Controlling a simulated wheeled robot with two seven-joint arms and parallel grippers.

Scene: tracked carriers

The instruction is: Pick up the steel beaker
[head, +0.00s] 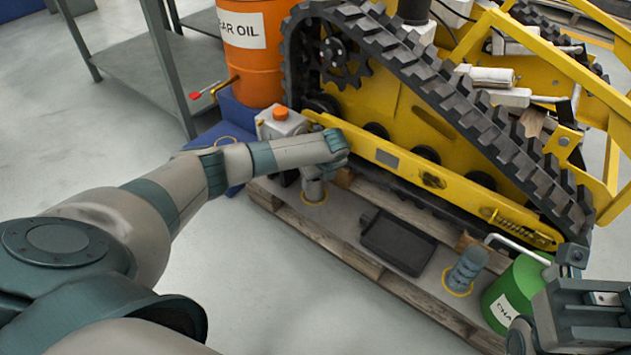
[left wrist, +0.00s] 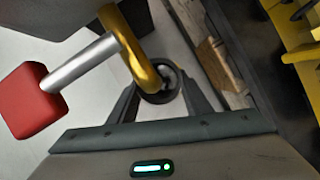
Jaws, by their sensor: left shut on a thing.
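The steel beaker (head: 314,189) is a small grey cylinder at the near left corner of the wooden pallet, with a yellow ring around its base. My left gripper (head: 318,171) reaches it from above and is shut on it. In the left wrist view the beaker's round dark mouth (left wrist: 158,93) lies between the two fingers of the left gripper (left wrist: 160,98), partly hidden by a brass tap. I cannot tell whether the beaker still touches the pallet. Part of my right arm's end (head: 575,300) shows at the lower right; its fingers are not clear.
The brass tap with a red handle (left wrist: 33,92) is close in front of the wrist camera. An orange oil drum (head: 250,55) stands behind. A yellow tracked carrier (head: 400,120) rises beside the pallet (head: 355,272). A black tray (head: 397,243), a grey ribbed part (head: 467,268) and a green can (head: 515,290) are nearby.

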